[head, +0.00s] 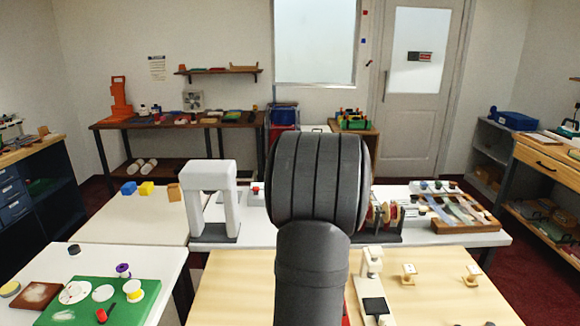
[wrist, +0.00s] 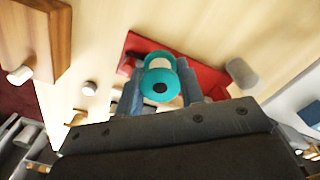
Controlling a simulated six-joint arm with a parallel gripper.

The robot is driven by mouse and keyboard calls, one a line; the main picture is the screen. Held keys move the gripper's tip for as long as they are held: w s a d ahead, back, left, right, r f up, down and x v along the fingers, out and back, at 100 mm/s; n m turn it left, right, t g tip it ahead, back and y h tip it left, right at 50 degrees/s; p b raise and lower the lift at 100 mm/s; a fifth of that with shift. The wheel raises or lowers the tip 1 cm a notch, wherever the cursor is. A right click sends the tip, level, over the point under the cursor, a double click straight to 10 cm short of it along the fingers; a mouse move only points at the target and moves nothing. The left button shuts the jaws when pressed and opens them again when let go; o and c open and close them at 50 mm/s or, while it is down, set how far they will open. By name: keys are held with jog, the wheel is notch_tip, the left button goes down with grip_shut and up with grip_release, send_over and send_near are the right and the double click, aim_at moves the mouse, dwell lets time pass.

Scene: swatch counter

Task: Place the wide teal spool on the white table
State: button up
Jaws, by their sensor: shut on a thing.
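The wide teal spool (wrist: 148,81) sits between the fingers of my gripper (wrist: 161,90) in the wrist view, with its dark centre hole toward the camera. The fingers are shut on it from both sides. A red mat or tray (wrist: 205,76) and a pale wooden surface (wrist: 95,45) lie behind it; its height above them is unclear. In the head view my arm hides the gripper and the spool. A white table (head: 480,239) stands behind the pale wooden table (head: 440,290). Another white-topped table (head: 165,262) stands at the front left.
A white arch-shaped stand (head: 211,172) is left of my arm. A rack with spools (head: 385,222) and a wooden swatch tray (head: 462,225) occupy the back white table. A green mat (head: 75,292) with spools covers part of the left table. A grey cylinder (wrist: 241,73) is beside the red thing.

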jog(key=w+a+f+n, duration=0.1)
jog(key=w+a+n, duration=0.1)
jog(key=n, duration=0.1)
jog(key=w+a+f+n, duration=0.2)
jog(key=w+a+n, duration=0.1)
jog(key=w+a+f+n, duration=0.2)
jog(key=a+n, duration=0.1)
jog(key=n, duration=0.1)
jog(key=shift+w+f, duration=0.15)
jog(key=shift+f, duration=0.1)
jog(key=shift+n, duration=0.4)
jog(key=s+d+r, duration=0.1)
jog(key=s+d, duration=0.1)
jog(key=s+d+r, duration=0.2)
jog(key=s+d, duration=0.1)
jog(key=s+d+r, duration=0.2)
jog(key=shift+s+d+r, duration=0.2)
jog(key=shift+s, duration=0.1)
jog(key=s+d+r+n, duration=0.1)
jog(key=s+d+r, duration=0.25)
jog(key=s, duration=0.45)
jog(key=w+a+f, duration=0.2)
jog(key=a, duration=0.1)
jog(key=w+a+f, duration=0.2)
jog(key=a+f, duration=0.1)
jog(key=w+a+f, duration=0.2)
jog(key=a, duration=0.1)
jog(key=shift+w+f, duration=0.1)
jog(key=shift+f, duration=2.15)
jog(key=shift+f, duration=0.1)
